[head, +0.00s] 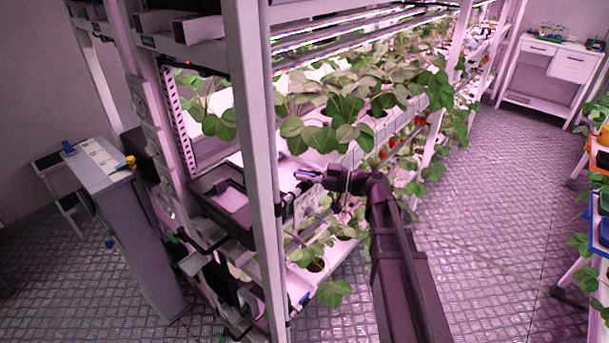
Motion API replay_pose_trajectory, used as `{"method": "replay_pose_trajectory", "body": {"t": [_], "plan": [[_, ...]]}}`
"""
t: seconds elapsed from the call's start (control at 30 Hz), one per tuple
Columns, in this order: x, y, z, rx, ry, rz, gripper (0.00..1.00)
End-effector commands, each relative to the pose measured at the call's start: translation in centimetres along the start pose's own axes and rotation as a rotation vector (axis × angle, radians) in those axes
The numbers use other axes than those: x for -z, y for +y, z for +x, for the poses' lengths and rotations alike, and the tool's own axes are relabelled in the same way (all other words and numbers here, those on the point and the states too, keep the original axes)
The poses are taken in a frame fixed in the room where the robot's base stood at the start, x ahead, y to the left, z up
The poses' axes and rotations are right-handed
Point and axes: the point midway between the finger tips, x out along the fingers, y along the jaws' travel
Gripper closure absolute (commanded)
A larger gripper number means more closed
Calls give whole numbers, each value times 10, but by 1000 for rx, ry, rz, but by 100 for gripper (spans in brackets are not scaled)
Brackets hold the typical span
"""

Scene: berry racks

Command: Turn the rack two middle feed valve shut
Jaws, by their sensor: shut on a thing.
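My arm reaches in from the lower right, and my gripper (318,177) is at the front end of the berry rack, at middle-shelf height. It is shut on a small blue-and-pale piece, which looks like the middle feed valve's handle (304,174). My fingers hide part of it, and I cannot tell which way the handle is turned. Another small blue piece (305,298) shows lower down by the front post, perhaps a lower valve. The rack (256,150) has white posts and shelves of strawberry plants.
The white front post stands just left of my gripper. Leaves (320,130) hang above it, with red berries (392,145) behind. A black tray (222,205) and a grey cabinet (135,235) are at left.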

Motion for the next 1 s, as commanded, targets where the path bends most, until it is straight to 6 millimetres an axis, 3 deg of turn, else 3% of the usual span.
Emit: {"method": "replay_pose_trajectory", "body": {"t": [0.5, 1.0], "plan": [[0, -3, 0, -366, 0, 0, 100], [0, 1, 0, -479, 0, 0, 100]]}}
